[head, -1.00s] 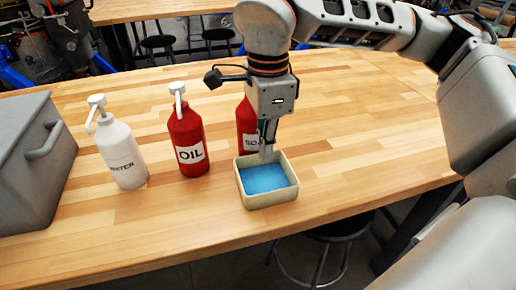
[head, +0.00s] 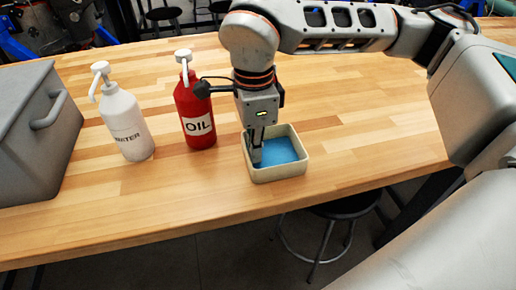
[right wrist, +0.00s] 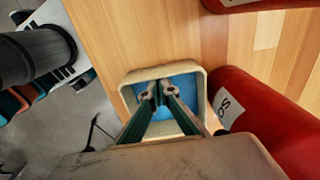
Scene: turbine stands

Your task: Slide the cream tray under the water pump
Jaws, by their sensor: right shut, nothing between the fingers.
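The cream tray (head: 291,173), with a blue inside, sits on the wooden bench near its front edge. It also shows in the right wrist view (right wrist: 160,71). The white water pump (head: 126,128) stands upright further left, apart from the tray, with its spout pointing left and toward the front. My right gripper (head: 256,160) points down inside the tray, near its left wall. Its fingers show over the blue floor in the right wrist view (right wrist: 156,91), shut with nothing between them. Whether the tips touch the tray is hidden. My left gripper is not in view.
The red oil pump (head: 196,112) stands between the water pump and the tray. Another red bottle (right wrist: 258,112) is close beside the tray in the right wrist view. A grey box (head: 35,135) stands at the far left. The bench right of the tray is clear.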

